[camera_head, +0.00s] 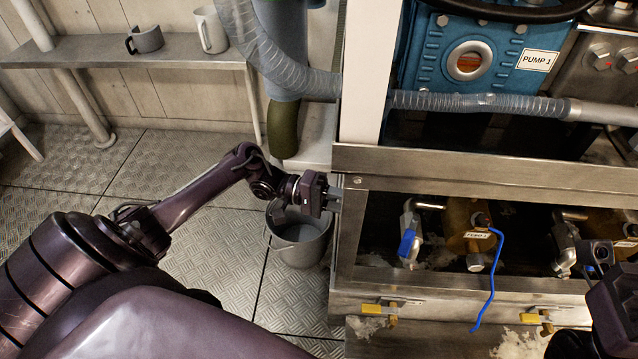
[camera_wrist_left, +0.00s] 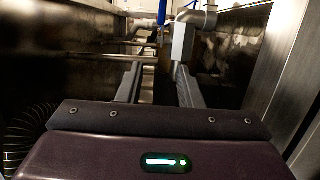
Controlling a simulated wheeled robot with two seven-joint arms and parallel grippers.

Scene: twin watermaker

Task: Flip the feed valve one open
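The likely feed valve one is a metal valve (camera_head: 410,235) with a blue lever (camera_head: 406,243) hanging down, in the recessed frame, left of a tan pump body (camera_head: 458,215) with a small label. No feed label is readable on it. My left gripper (camera_head: 336,199) is at the frame's left edge, left of this valve and apart from it. In the left wrist view its two fingers (camera_wrist_left: 157,84) are apart with nothing held between them. Beyond them are a grey valve part (camera_wrist_left: 184,42) and something blue (camera_wrist_left: 162,12). My right gripper (camera_head: 604,256) is partly in view at the right edge; its fingers are unclear.
A steel beam (camera_head: 480,173) runs above the recess. Yellow-handled valves (camera_head: 374,309) sit on the lower rail. A grey bucket (camera_head: 300,240) stands beneath my left gripper. A blue pump (camera_head: 485,55) is above.

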